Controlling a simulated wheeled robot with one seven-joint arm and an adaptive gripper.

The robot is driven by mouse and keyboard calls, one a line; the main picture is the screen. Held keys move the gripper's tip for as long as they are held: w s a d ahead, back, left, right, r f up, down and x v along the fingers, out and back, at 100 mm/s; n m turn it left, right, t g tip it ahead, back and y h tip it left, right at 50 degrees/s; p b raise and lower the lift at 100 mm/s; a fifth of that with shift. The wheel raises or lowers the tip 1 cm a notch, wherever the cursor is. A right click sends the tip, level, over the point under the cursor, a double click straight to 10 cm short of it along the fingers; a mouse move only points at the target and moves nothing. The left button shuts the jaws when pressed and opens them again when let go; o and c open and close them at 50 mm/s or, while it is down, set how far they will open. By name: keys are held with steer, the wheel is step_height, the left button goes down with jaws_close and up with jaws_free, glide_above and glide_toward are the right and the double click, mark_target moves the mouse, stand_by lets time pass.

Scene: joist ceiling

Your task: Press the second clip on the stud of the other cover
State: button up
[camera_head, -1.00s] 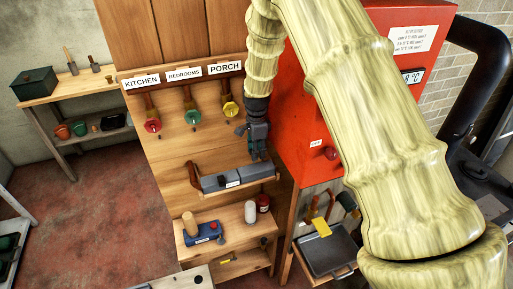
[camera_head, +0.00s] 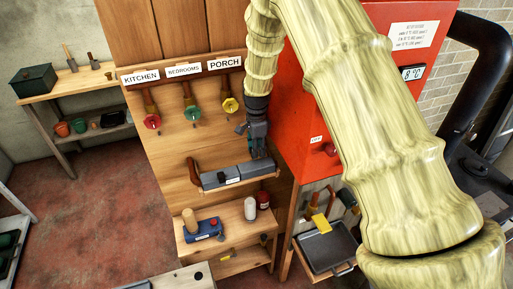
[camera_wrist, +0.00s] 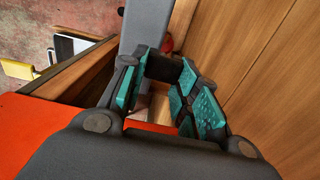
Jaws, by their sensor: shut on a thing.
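Two grey block-like parts, perhaps the covers, lie end to end on a small wooden shelf. The left one (camera_head: 212,181) has a white label on its front; the right one (camera_head: 252,171) is beside it. My gripper (camera_head: 262,155) is at the right end of the right part. In the wrist view, a grey surface (camera_wrist: 146,25) runs away beyond the teal-padded fingers of my gripper (camera_wrist: 160,95). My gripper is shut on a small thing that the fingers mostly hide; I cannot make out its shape. I cannot make out the clip or the stud.
Red (camera_head: 152,121), green (camera_head: 192,114) and yellow (camera_head: 230,105) knobs hang under labels on the wooden panel. A red cabinet (camera_head: 310,120) stands close on the right. A white bottle (camera_head: 250,209) and a blue device (camera_head: 203,231) are on the shelf below.

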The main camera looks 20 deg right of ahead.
steer(key=shift+f+b, duration=0.5)
steer(key=shift+f, duration=0.7)
stand_by(0.3)
steer(key=o, duration=1.2)
step_height(320, 180, up, 12)
steer(key=shift+f, duration=0.15)
step_height(320, 180, up, 4)
steer(key=p, duration=0.3)
